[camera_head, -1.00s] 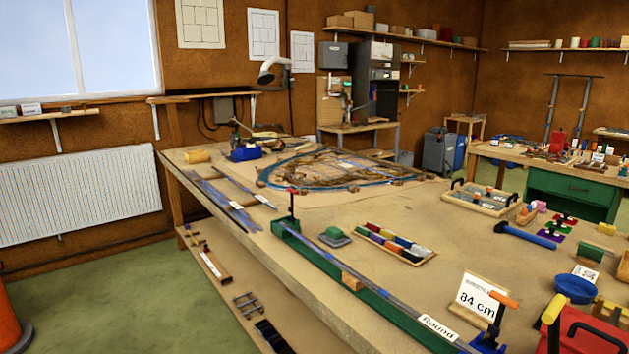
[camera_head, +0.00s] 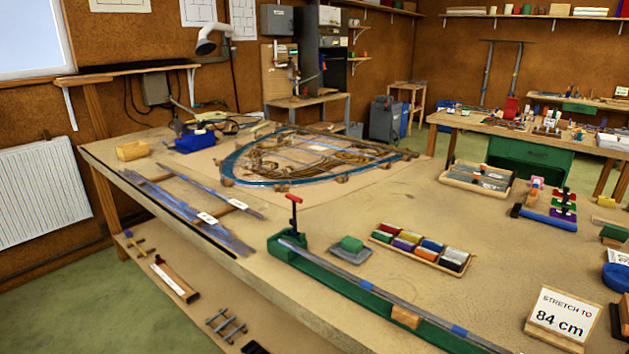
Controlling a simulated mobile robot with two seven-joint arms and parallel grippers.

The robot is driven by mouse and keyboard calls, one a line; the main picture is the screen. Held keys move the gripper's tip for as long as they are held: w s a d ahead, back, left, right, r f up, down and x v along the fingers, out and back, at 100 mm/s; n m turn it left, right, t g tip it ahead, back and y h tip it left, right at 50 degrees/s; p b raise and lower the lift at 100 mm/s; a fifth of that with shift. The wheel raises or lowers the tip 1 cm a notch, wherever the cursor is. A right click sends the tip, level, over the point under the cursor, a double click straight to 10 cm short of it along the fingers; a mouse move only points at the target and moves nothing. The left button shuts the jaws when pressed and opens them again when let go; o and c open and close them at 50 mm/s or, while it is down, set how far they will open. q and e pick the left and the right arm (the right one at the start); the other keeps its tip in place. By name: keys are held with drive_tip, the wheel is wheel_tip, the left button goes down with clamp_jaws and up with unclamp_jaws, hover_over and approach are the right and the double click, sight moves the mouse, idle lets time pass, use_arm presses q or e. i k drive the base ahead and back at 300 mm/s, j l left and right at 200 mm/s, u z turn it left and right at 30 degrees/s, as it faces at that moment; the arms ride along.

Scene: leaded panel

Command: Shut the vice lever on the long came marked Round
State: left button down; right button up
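The long grey came (camera_head: 345,281) lies along a green stretching bench (camera_head: 385,318) that runs from the table's left middle toward the lower right. Its far end meets a green vice block (camera_head: 287,247). A vice lever with a red handle (camera_head: 294,199) stands upright on a dark post above that block. Blue bands mark the came, and a wooden block (camera_head: 406,317) sits by it. The Round label is outside the current view. Neither of my grippers is in view.
A sign reading 84 cm (camera_head: 563,313) stands at the lower right. A tray of coloured blocks (camera_head: 420,248) and a grey pad with a green block (camera_head: 351,247) lie beyond the bench. Loose cames (camera_head: 190,212) lie left. The leaded panel (camera_head: 310,158) lies at the back.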

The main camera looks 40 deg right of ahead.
sight(293, 221)
drive_tip(key=i+z, duration=0.2)
drive_tip(key=z, duration=0.3)
drive_tip(key=i+z, duration=0.25)
drive_tip(key=z, duration=0.2)
drive_tip(key=i+z, duration=0.25)
drive_tip(key=z, duration=0.25)
drive_tip(key=i+j+z, duration=0.15)
drive_tip(key=z, duration=0.35)
drive_tip(key=j, duration=0.1)
